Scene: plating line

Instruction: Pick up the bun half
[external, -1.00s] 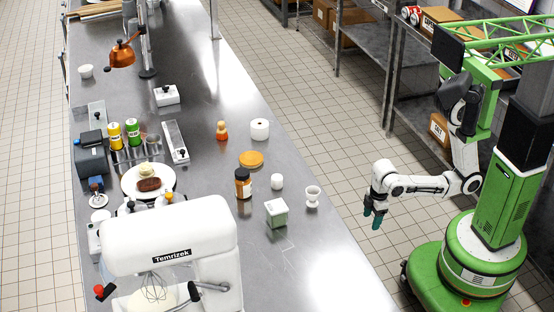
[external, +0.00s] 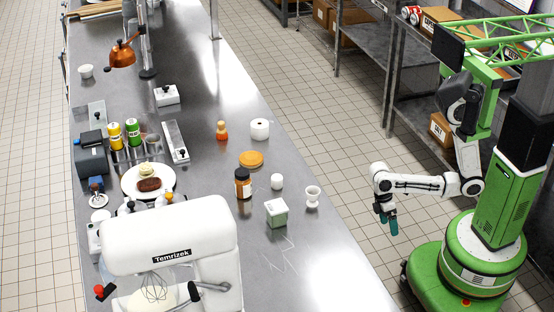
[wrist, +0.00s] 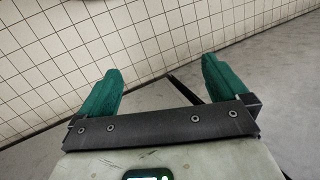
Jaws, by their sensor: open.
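A flat, round golden-orange piece (external: 251,159) lies on the steel counter in the external view. It may be the bun half, but it is too small to be sure. My gripper (external: 387,224) hangs to the right of the counter, over the floor, well apart from this piece. In the wrist view my gripper (wrist: 162,88) has its two green fingers spread wide with nothing between them. No bun half shows in the wrist view.
The steel counter (external: 325,270) has a clear front right part. A brown jar (external: 243,183), a white cup (external: 313,196), a green-white box (external: 276,213) and a white roll (external: 260,129) stand around the golden piece. A mixer (external: 170,240) and a plate with food (external: 130,184) are further left.

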